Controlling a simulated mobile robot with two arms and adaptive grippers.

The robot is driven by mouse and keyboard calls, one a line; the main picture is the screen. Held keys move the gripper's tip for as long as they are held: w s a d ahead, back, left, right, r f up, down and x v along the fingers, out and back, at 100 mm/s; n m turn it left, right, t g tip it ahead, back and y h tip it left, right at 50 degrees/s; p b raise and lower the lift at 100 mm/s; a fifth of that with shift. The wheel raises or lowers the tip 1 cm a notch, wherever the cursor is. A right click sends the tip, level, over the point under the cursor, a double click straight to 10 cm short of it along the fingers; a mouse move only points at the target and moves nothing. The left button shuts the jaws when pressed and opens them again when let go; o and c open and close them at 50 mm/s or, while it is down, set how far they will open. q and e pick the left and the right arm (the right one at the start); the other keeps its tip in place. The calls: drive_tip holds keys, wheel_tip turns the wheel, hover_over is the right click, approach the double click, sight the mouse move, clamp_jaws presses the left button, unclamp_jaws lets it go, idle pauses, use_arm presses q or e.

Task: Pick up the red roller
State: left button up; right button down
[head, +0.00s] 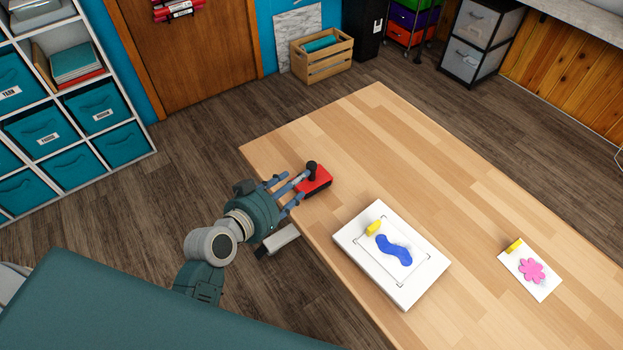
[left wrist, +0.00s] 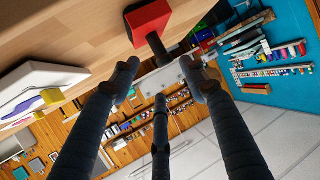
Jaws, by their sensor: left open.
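The red roller (head: 318,181) has a red body and a black knobbed handle standing up from it. It sits on the wooden table near the left edge in the head view. In the left wrist view its red body (left wrist: 150,20) is at the top, with the black handle pointing down toward the fingers. My left gripper (head: 287,186) is open at the table's edge, its fingers spread and pointing at the roller from the left. In the left wrist view the fingers (left wrist: 160,85) hold nothing, and the handle's end is near the gap between them. Whether any finger touches the roller is unclear. My right gripper is out of view.
A thick white board (head: 365,270) with a blue shape and a yellow piece lies on the table to the right of the roller. A white card (head: 544,288) with a pink flower and another yellow piece lies farther right. The table's far part (head: 380,125) is clear.

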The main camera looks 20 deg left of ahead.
sight(307, 184)
use_arm(q)
drive_tip(key=x, duration=0.2)
drive_tip(key=p+x, duration=0.1)
drive_tip(key=x, duration=0.4)
drive_tip(key=shift+w+a+r, duration=0.15)
drive_tip(key=shift+a+r, duration=0.05)
drive_tip(key=shift+r, duration=0.2)
drive_tip(key=shift+w+f, duration=0.2)
drive_tip(key=shift+s, duration=0.1)
drive_tip(key=shift+c, duration=0.8)
drive_tip(key=c, duration=0.9)
drive_tip(key=shift+r, duration=0.1)
clamp_jaws()
